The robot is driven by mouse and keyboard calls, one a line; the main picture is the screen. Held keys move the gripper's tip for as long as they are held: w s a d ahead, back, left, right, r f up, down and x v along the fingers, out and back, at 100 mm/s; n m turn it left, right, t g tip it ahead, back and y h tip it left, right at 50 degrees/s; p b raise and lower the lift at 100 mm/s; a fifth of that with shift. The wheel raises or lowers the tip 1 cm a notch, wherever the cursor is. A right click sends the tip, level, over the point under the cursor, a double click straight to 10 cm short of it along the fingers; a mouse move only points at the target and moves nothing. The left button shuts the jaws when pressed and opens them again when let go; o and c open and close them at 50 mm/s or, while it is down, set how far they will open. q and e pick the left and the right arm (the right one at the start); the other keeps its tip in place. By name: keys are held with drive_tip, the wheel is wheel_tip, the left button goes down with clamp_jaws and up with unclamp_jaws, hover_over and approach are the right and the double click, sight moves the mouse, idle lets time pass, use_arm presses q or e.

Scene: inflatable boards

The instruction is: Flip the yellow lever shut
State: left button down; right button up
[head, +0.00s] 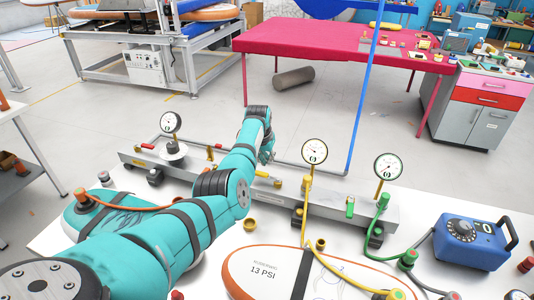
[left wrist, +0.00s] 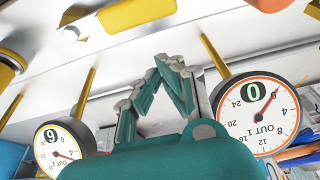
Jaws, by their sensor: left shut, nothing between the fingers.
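The yellow lever (head: 262,175) sits on the front of the grey manifold bar (head: 340,207), just below my left gripper (head: 268,155) in the head view. In the left wrist view, a yellow lever handle (left wrist: 136,14) with a silver end lies along the top edge, beyond the fingertips of my left gripper (left wrist: 167,65). The fingers are shut and empty, and a gap shows between them and the handle in that view. My left forearm covers part of the bar. The right gripper is in neither view.
Gauges stand on the bar, one (head: 314,152) right of my gripper and another (head: 171,122) to its left. A green-hosed gauge (head: 388,166) is farther right. A blue pump box (head: 474,240) and an inflatable board (head: 270,270) marked 13 PSI are on the white table.

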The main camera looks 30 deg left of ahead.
sight(266, 176)
use_arm(q)
drive_tip(key=shift+s+d+r+p, duration=0.1)
drive_tip(key=shift+s+d+p, duration=0.05)
drive_tip(key=shift+s+p, duration=0.35)
drive_tip(key=shift+s+d+r+p, duration=0.1)
drive_tip(key=shift+s+p, duration=0.3)
drive_tip(key=shift+s, duration=0.15)
drive_tip(key=shift+s+d+f, duration=0.1)
drive_tip(key=shift+s+f, duration=0.05)
drive_tip(key=shift+s, duration=0.3)
drive_tip(key=shift+d, duration=0.1)
